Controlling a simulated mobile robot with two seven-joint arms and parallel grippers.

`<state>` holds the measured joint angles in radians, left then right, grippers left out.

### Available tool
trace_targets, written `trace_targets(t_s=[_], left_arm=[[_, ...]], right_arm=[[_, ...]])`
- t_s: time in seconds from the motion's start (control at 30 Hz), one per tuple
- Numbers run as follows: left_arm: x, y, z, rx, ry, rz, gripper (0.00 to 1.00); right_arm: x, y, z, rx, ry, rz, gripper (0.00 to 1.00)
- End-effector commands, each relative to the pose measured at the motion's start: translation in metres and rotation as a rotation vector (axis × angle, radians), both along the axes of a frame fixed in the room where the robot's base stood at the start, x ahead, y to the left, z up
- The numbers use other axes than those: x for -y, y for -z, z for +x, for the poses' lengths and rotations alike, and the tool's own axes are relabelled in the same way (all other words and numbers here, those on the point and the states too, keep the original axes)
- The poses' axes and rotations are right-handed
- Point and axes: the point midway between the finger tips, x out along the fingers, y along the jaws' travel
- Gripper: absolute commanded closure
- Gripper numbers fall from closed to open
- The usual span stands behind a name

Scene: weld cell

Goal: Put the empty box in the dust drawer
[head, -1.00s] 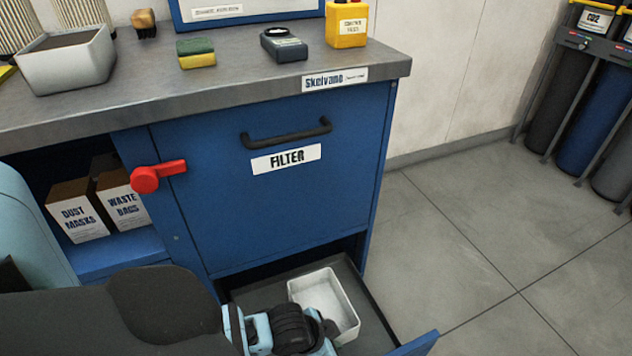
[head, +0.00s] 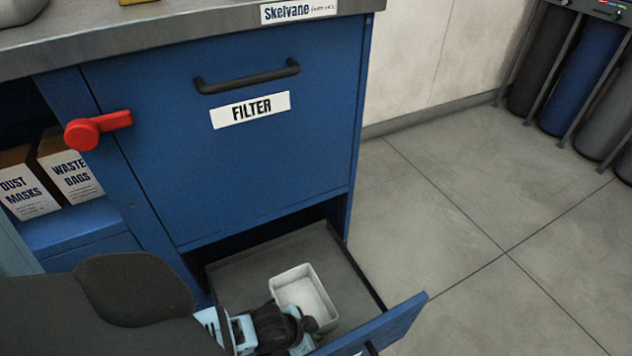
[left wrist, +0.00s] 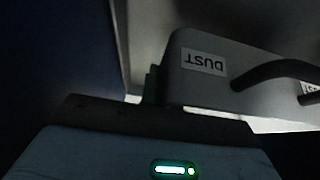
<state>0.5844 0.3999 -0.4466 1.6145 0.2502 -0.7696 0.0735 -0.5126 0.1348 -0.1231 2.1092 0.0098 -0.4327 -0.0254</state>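The empty box (head: 318,300), a pale open tub with rounded corners, shows bare inside in the head view, over the grey floor of the open dust drawer (head: 225,275). I cannot tell if its base touches that floor. My left gripper (head: 300,325) is at the box's near wall and appears shut on it; the fingertips are mostly hidden. In the left wrist view a pale rounded body with an upside-down DUST label (left wrist: 203,62), apparently the box, is close against the gripper, with a dark curved handle (left wrist: 275,72) beside the label. My right gripper is out of view.
The drawer's blue front (head: 400,318) juts out at the lower right. Above is the blue FILTER panel (head: 270,160) with a black handle (head: 250,80). A red latch (head: 97,129) sticks out left. Labelled cartons (head: 68,170) fill the left shelf.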

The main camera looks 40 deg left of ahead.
Motion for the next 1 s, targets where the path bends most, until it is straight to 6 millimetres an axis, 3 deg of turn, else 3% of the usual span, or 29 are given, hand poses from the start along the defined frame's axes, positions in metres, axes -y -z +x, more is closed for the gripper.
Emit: trace_targets(t_s=[0.27,0.6,1.0], left_arm=[[0.0,0.005,0.001,0.001,0.001,0.0,1.0],[0.0,0.049,0.0,-0.001,0.001,0.001,1.0],[0.0,0.051,0.001,0.001,0.0,0.001,1.0]], right_arm=[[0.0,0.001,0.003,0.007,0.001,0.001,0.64],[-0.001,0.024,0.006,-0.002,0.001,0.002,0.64],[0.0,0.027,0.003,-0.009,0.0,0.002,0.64]])
